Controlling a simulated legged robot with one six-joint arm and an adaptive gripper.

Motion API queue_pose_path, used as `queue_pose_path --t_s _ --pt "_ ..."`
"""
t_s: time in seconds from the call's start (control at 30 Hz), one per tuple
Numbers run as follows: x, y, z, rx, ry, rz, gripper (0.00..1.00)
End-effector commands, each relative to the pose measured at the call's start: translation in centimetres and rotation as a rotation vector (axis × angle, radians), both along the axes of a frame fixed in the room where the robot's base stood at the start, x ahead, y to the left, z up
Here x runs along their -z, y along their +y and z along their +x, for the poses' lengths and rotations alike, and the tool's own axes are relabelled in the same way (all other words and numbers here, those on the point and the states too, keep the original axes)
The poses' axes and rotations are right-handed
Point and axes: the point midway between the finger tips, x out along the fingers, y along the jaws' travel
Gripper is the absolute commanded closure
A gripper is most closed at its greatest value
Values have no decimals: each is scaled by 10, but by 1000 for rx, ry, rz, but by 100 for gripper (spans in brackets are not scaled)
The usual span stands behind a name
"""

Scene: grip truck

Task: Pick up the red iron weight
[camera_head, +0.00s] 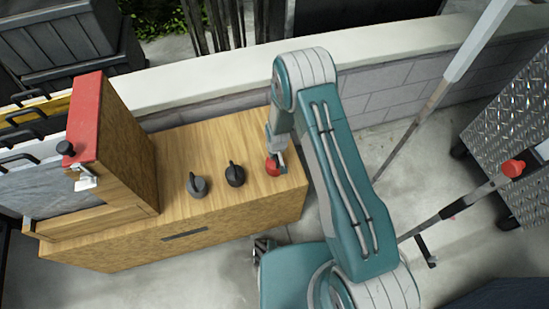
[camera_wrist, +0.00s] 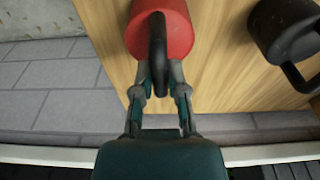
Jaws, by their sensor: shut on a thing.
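The red iron weight (camera_head: 272,168) is at the right end of the wooden counter top, partly hidden by my gripper (camera_head: 279,157). In the wrist view the red weight (camera_wrist: 180,25) fills the top middle, with its black handle running down between the fingers. My gripper (camera_wrist: 159,80) is shut on the red weight at its handle. I cannot tell whether the weight touches the wood or is slightly above it.
Two dark weights, one grey (camera_head: 197,186) and one black (camera_head: 235,176), stand left of the red one. A red-topped wooden box (camera_head: 120,150) rises at the left of the counter (camera_head: 220,145). A low wall (camera_head: 400,90) runs behind.

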Motion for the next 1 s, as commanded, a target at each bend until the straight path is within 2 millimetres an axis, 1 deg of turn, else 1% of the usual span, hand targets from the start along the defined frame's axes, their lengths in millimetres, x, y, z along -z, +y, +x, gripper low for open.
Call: queue_pose_path --t_s 0.03,0.17,0.23,0.37,0.6,0.8,1.0 --pt "-6 1 3 0 -8 3 100" --pt "-22 1 3 0 -9 3 100" --pt "-34 1 3 0 -10 3 100" --pt "-53 3 -17 -2 -7 2 100" --pt "-92 6 -49 -2 -8 3 100" --pt "-111 10 -95 -5 -5 2 100" --pt "-121 12 -119 -3 -5 2 100"
